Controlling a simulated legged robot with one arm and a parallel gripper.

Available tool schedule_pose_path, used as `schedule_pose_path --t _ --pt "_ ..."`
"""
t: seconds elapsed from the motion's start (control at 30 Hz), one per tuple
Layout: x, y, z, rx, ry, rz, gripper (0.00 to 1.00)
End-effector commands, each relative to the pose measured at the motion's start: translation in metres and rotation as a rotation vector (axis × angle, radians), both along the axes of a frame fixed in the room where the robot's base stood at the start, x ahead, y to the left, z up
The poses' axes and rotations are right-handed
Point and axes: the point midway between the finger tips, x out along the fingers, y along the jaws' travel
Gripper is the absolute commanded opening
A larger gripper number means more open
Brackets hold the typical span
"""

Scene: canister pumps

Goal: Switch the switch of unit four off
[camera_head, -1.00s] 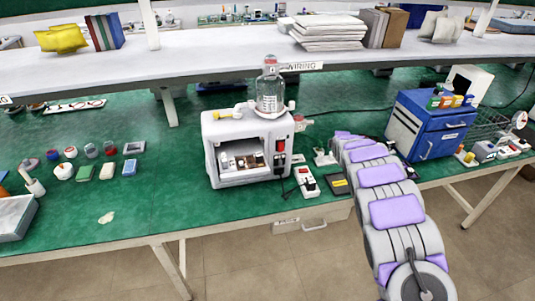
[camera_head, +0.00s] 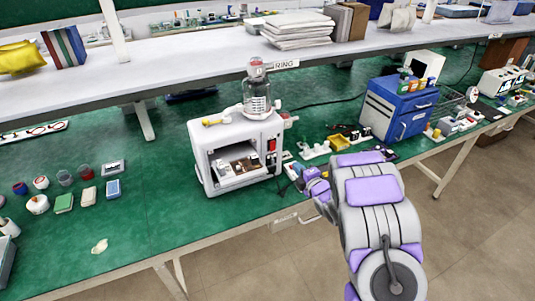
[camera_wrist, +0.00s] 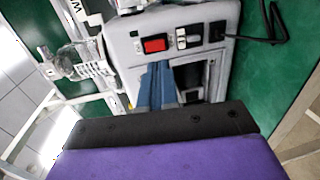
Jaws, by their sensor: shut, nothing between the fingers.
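A white canister pump unit (camera_head: 205,145) with a glass jar on top stands on the green bench. I cannot read a unit number on it. A red rocker switch (camera_head: 271,145) sits on its right front edge. In the wrist view the red switch (camera_wrist: 154,44) is in a panel beside a white switch (camera_wrist: 187,37) and a black socket (camera_wrist: 217,32) with a cable. Whether the red switch is on or off cannot be told. My gripper (camera_wrist: 157,80) shows blue-grey fingers together, just below the red switch in the picture. They look empty, and contact cannot be told.
A blue cabinet (camera_head: 402,108) with small bottles on top stands to the right. A power strip and small tools lie between it and the pump. Several small containers (camera_head: 62,203) lie at left. The overhead shelf (camera_head: 180,73) crosses behind.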

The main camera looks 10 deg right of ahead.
Motion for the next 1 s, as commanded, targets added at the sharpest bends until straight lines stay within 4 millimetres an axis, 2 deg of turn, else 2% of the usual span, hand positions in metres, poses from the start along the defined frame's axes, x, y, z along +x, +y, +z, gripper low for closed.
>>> schedule_pose_path --t 0.2,0.57,0.77,1.0 --pt "-0.011 0.016 0.002 0.024 -0.012 0.026 0.0" --pt "-0.008 0.017 0.001 0.022 -0.01 0.026 0.0" --pt "0.012 0.024 -0.002 0.024 -0.014 0.027 0.0" --pt "0.048 0.037 -0.007 0.023 -0.015 0.027 0.0"
